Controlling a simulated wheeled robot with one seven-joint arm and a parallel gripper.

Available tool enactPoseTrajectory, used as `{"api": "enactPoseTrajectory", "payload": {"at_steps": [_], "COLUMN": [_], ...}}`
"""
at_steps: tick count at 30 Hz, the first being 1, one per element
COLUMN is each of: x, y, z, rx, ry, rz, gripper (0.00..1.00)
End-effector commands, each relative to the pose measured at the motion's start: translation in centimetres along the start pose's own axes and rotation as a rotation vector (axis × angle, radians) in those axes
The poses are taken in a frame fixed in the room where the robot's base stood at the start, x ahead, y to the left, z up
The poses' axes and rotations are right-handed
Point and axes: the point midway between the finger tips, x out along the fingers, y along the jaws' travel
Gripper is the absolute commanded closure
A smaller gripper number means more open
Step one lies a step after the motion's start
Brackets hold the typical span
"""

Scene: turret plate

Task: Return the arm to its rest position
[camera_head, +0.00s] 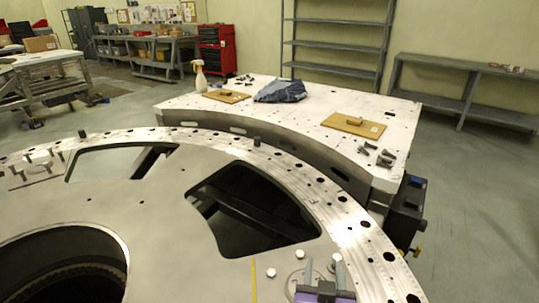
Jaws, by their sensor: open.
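The large round metal turret plate (190,221) fills the lower left and middle of the head view. It has a ring of holes along its rim, wide cut-out windows and a big round opening. Several bolts (337,258) stand or lie near its front right edge.
A pale metal table (290,113) behind the plate holds a spray bottle (200,77), a blue cloth (279,91), brown boards (353,124) and loose bolts (378,155). Shelves (337,45) and a bench (468,92) line the back wall. The floor at right is clear.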

Motion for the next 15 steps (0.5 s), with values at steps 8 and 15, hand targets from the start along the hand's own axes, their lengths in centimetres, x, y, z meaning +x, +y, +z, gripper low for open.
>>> {"api": "enactPoseTrajectory", "payload": {"at_steps": [8, 15], "x": [-4.3, -11.0], "y": [-1.4, 0.6], "z": [-0.7, 1.6], "rx": [-0.009, 0.021], "ry": [0.136, 0.212], "rz": [-0.193, -0.270], "gripper": [0.53, 0.53]}}
